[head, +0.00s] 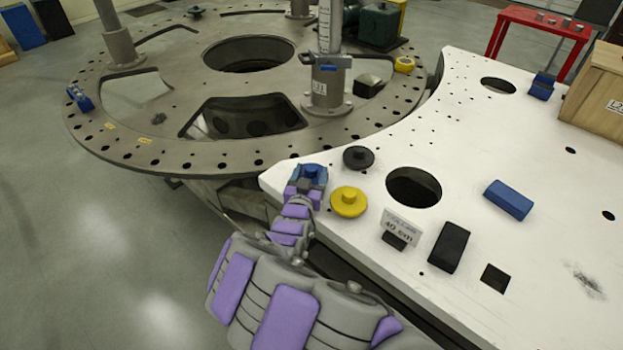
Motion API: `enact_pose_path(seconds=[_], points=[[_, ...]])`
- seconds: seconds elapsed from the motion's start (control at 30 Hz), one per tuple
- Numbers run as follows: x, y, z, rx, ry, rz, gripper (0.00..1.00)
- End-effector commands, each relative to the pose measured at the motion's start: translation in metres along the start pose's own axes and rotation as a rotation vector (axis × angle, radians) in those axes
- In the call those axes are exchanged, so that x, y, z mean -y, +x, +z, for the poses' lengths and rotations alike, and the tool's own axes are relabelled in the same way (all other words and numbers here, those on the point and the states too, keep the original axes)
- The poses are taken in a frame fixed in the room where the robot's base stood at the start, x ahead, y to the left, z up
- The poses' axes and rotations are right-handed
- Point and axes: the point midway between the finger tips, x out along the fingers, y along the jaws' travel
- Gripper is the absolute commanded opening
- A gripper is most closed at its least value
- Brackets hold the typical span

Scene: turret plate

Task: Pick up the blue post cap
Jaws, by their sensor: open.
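The blue post cap (313,171) is a low disc with a raised knob, like the yellow and black ones beside it. It sits near the left corner of the white table (540,225). My gripper (308,184) is open at the near side of the cap, with its purple and grey parts overlapping the cap's near edge. I cannot tell whether the fingers touch it or are around it. The lower part of the cap is hidden by my gripper.
A yellow cap (349,201) and a black cap (358,157) stand close to the right. Beyond them are a round hole (414,188), a small sign (402,226) and a black block (449,247). The turret plate (200,155) lies behind, with an upright post (326,85).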

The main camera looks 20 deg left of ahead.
Motion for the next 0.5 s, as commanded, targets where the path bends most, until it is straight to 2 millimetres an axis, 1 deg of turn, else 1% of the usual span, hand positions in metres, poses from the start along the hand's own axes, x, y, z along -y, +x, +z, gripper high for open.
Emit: enact_pose_path(seconds=[0.27,0.37,0.5], points=[[0.0014,0.0020,-0.0002,0.000,0.001,-0.001,0.67],[0.0003,0.0019,-0.0005,-0.001,0.001,0.000,0.60],[-0.0009,0.0018,-0.0008,-0.001,0.001,0.000,0.46]])
